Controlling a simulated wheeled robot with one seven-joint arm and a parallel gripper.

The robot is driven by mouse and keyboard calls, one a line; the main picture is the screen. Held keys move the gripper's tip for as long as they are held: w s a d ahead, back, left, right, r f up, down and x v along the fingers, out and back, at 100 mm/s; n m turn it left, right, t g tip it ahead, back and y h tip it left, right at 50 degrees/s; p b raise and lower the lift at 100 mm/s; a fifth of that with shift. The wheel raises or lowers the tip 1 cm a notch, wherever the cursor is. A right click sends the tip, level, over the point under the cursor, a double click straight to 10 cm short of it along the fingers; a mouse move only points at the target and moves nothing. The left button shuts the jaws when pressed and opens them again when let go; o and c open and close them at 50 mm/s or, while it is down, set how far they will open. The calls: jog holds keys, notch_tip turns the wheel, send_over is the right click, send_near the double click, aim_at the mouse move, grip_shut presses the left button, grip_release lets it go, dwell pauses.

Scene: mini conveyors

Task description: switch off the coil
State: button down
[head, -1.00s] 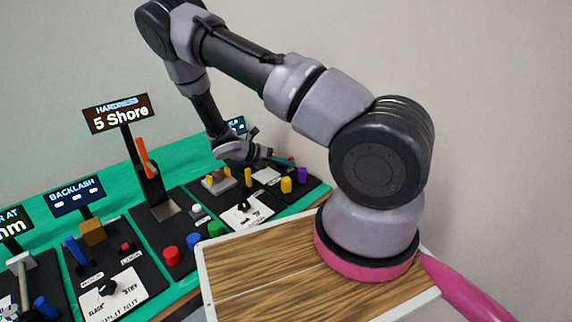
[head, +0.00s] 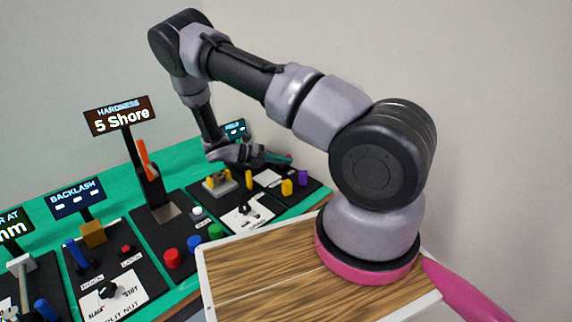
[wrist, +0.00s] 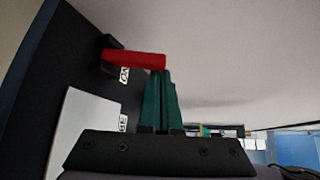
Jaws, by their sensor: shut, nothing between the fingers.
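A red lever (wrist: 134,59) with a dark mount shows in the wrist view, on a black panel (wrist: 62,60). A small label (wrist: 124,75), seemingly reading ON, sits beside it. A second label by a white plate (wrist: 80,130) is partly hidden. My gripper (wrist: 161,74) has green fingers pressed together, with nothing between them. Their tips are at the lever's free right end; I cannot tell whether they touch it. In the head view my gripper (head: 288,160) is low over the far panel; the lever is hard to make out there.
A small teal display (head: 235,129) stands behind. Nearer are red (head: 172,257), blue and green knobs and the Hardness display (head: 122,115).

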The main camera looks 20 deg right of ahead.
jog(key=shift+w+a+r+n+g+h, duration=0.15)
jog(key=shift+w+r+n+g+h, duration=0.1)
jog(key=shift+w+n+g+h, duration=0.2)
jog(key=shift+w+a+r, duration=0.2)
jog(key=shift+w, duration=0.25)
jog(key=v, duration=1)
jog(key=shift+a+r, duration=0.1)
jog(key=shift+a, duration=0.3)
